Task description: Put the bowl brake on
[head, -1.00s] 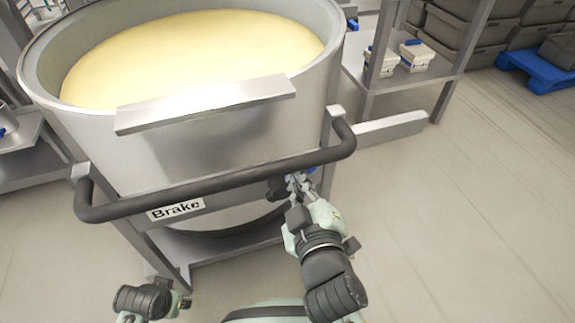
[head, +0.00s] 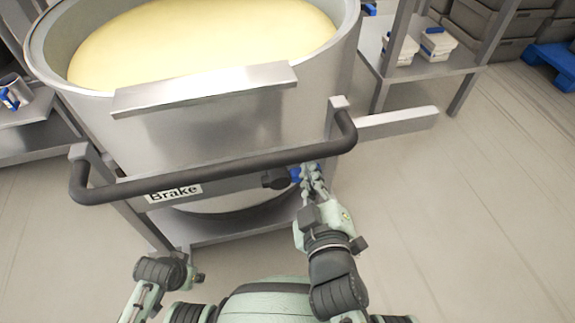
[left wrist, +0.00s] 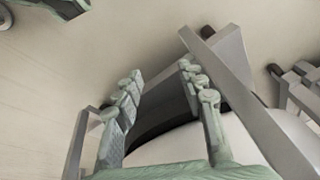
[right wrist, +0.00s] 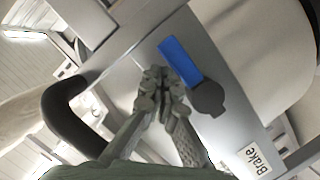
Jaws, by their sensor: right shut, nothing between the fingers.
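The large steel bowl (head: 215,110) of pale dough stands on a wheeled frame behind a black push bar (head: 230,168). Below the bar, a "Brake" label (head: 174,193) sits left of a black round knob (head: 277,179) and a blue lever (head: 295,174). In the right wrist view the blue lever (right wrist: 180,62) lies just beyond my fingertips, with the knob (right wrist: 208,98) to its right. My right gripper (right wrist: 163,82) is shut and empty, close to the lever; whether it touches cannot be told. My left gripper (left wrist: 163,85) is open and empty, its fingers apart.
A steel shelf (head: 440,62) with white tubs stands at back right, with grey crates (head: 500,50) and a blue pallet (head: 552,60) beyond. A steel bar (head: 395,122) juts right from the frame. The floor (head: 470,200) at right is clear.

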